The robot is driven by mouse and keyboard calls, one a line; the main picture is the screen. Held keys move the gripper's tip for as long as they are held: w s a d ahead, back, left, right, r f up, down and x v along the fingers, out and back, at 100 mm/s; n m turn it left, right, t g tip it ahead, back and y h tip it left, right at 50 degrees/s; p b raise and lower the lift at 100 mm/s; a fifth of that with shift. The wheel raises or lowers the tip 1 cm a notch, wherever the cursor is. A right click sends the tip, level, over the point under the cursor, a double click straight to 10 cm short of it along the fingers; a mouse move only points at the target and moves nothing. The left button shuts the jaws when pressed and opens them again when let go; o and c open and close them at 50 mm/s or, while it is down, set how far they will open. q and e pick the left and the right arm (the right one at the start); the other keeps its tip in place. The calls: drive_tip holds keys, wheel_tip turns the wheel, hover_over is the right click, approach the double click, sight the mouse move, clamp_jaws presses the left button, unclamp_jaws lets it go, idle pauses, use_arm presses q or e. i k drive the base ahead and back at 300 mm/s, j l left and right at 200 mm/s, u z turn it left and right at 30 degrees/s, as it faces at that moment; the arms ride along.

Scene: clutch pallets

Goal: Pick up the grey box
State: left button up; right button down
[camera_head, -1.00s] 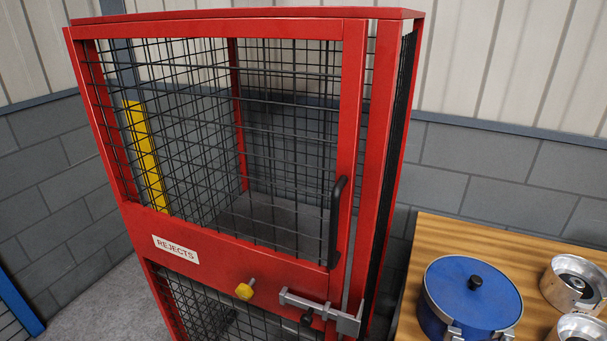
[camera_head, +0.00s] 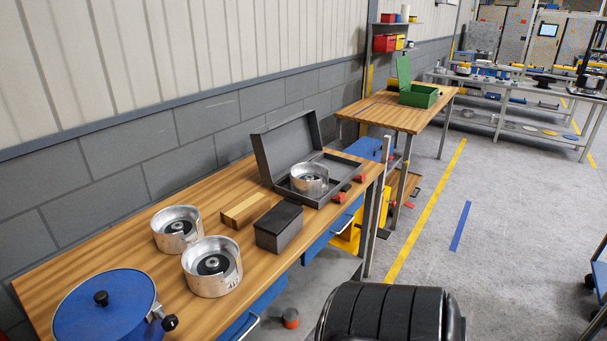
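A small closed dark grey box (camera_head: 277,234) with a black lid stands on the wooden workbench (camera_head: 150,209), near its front edge. A larger grey case (camera_head: 288,149) stands open behind it towards the bench's far end, lid raised against the wall side. A metal clutch drum (camera_head: 310,179) sits in the open case. Neither of my grippers is in view. Nothing covers the small box from this side.
Beside the small box are a wooden block (camera_head: 245,210), two metal drums (camera_head: 212,267) (camera_head: 177,229) and a blue lidded pot (camera_head: 105,306). A green open box (camera_head: 419,96) stands on a farther bench. Grey floor (camera_head: 500,220) right of the bench is mostly clear.

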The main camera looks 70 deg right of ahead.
sight(279, 226)
drive_tip(key=z, duration=2)
